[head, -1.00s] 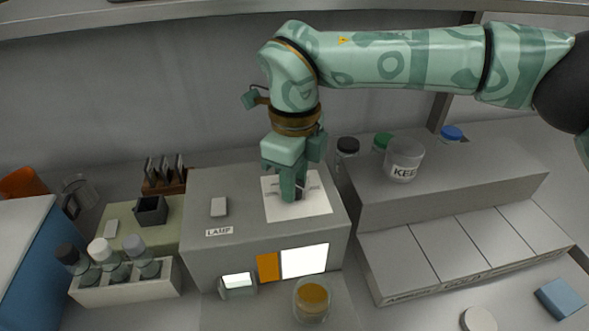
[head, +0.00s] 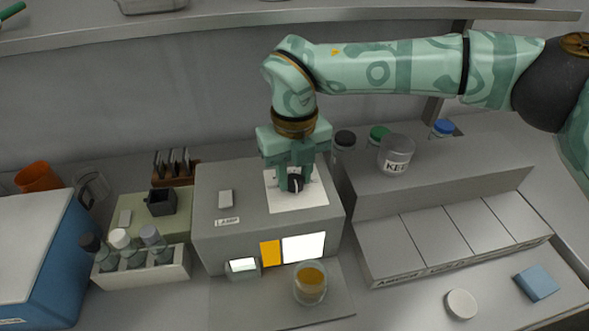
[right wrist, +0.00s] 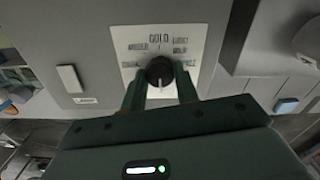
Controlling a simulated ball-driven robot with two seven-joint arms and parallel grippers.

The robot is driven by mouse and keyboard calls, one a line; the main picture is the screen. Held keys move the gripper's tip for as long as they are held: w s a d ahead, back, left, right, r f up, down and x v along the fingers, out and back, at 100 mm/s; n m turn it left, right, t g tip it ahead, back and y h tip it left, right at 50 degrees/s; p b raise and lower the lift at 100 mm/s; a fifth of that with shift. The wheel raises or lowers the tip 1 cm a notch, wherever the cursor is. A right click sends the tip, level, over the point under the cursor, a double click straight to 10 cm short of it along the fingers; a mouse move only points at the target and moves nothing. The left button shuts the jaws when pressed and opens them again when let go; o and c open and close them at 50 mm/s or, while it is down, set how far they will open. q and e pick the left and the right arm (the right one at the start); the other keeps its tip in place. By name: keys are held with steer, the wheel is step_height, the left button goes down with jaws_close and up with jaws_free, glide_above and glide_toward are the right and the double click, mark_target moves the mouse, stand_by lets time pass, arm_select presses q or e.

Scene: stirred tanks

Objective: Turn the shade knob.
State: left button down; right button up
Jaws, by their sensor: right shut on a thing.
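The shade knob (head: 295,184) is a small black round knob with a pale line on it. It sits on a white dial plate (head: 312,197) on top of the grey lamp box (head: 212,250). My right gripper (head: 290,180) points down from above with its fingers on both sides of the knob, shut on it. In the right wrist view the knob (right wrist: 160,71) lies between the two green fingertips (right wrist: 161,90). Printed words ring it; "GOLD" reads at the top, others are blurred. The pale line shows on the knob's lower side there. My left gripper is out of view.
The box front has an orange window (head: 270,253) and a white one (head: 304,248). A dish of amber liquid (head: 310,285) stands before it. A vial rack (head: 150,272) stands left; a jar marked "KEE" (head: 396,155) stands on the grey step at right.

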mark_target(294, 179)
stand_by(0.3)
steer(key=o, duration=1)
steer(key=shift+c, duration=0.2)
step_height(294, 179, up, 8)
steer(key=shift+w+f+p, duration=0.1)
steer(key=shift+f+p, duration=0.1)
steer(key=shift+p, duration=0.5)
